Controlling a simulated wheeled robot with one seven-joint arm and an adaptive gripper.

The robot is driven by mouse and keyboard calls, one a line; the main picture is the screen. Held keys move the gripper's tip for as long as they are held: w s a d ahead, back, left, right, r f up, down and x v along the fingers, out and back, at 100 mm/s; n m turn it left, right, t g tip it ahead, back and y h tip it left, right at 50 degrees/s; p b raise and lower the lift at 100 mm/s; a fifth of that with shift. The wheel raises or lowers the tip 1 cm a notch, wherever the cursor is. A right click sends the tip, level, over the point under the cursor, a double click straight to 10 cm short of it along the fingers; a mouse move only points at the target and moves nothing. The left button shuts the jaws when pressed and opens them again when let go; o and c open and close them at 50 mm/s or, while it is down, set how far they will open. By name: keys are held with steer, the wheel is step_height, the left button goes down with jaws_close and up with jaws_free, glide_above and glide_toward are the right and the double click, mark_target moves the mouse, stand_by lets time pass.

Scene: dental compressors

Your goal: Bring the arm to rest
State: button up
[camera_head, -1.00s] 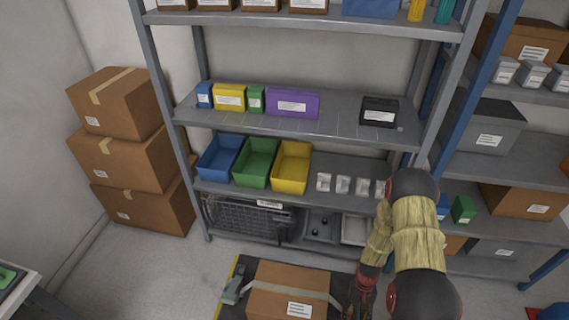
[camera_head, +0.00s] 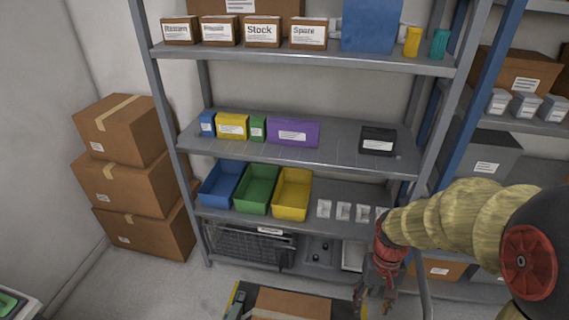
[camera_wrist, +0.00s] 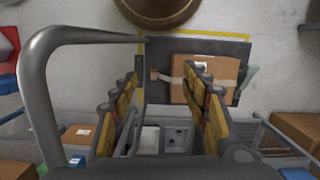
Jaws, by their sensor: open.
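My gripper (camera_head: 375,296) hangs low at the end of my arm, in front of the right part of the shelf unit in the head view. In the wrist view my gripper (camera_wrist: 163,95) shows its two yellow-and-grey fingers spread apart, with nothing between them. A taped cardboard box (camera_wrist: 217,72) on a dark mat lies beyond the fingers. The same cardboard box (camera_head: 292,304) shows at the bottom of the head view, left of my gripper.
A grey shelf unit (camera_head: 300,63) holds labelled boxes, a blue bin (camera_head: 222,186), a green bin (camera_head: 258,190) and a yellow bin (camera_head: 293,194). Stacked cartons (camera_head: 130,180) stand at left. A second shelf unit with blue posts (camera_head: 468,90) stands at right.

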steer(key=s+a+r+t+p, duration=0.1)
steer(key=s+r+t, duration=0.1)
steer(key=r, duration=0.6)
steer(key=s+a+r+n+t+p, duration=0.1)
steer(key=s+r+t, duration=0.2)
steer(key=r, duration=0.6)
steer(key=s+a+r+t+p, duration=0.1)
steer(key=s+a+r+t, duration=0.1)
steer(key=r, duration=0.7)
steer(key=shift+s+p, duration=0.3)
steer(key=shift+s, duration=0.15)
